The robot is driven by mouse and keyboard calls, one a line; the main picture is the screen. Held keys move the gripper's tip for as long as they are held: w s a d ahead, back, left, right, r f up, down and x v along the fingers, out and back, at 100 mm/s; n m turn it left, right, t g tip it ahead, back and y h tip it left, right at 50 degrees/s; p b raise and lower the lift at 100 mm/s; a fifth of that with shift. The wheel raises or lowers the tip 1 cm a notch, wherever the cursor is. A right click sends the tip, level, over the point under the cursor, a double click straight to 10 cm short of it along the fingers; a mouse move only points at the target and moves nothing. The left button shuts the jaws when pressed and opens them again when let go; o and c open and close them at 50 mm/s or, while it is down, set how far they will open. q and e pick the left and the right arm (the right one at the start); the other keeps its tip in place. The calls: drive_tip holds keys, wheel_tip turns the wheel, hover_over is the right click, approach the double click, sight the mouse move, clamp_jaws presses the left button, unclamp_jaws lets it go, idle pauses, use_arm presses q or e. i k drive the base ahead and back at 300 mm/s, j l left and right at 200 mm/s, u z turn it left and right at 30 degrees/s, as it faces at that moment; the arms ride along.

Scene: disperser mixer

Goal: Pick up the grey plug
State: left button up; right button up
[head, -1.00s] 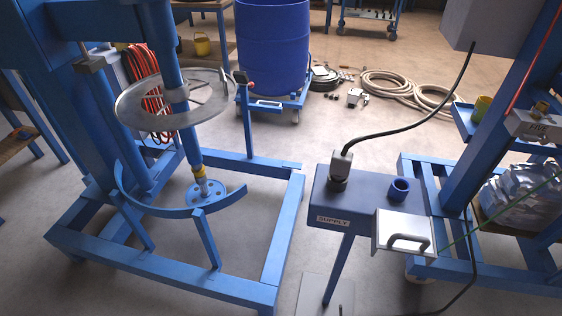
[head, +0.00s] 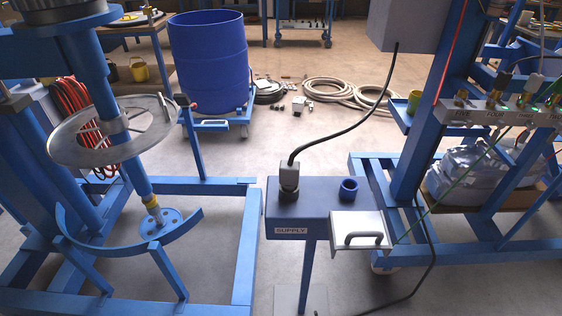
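The grey plug (head: 289,174) stands upright in a dark round socket (head: 288,194) on top of the blue stand labelled SUPPLY (head: 310,222). A black cable leaves its top and curves up to the grey box (head: 402,22) at the upper right. An empty-looking blue round socket (head: 349,189) sits to the right of the plug on the same stand. Neither of my grippers is in the head view.
A silver plate with a dark handle (head: 361,239) is on the stand's front right. The blue mixer frame (head: 190,184) with a metal ring is at left. A blue drum (head: 208,66) and coiled hoses (head: 340,92) are behind. A blue rack (head: 409,150) stands at right.

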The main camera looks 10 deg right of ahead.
sight(289, 177)
drive_tip(key=i+j+z, duration=0.15)
drive_tip(key=j, duration=0.15)
drive_tip(key=i+j+z, duration=0.3)
drive_tip(key=j, duration=0.35)
drive_tip(key=i+j+z, duration=0.15)
drive_tip(key=j, duration=0.2)
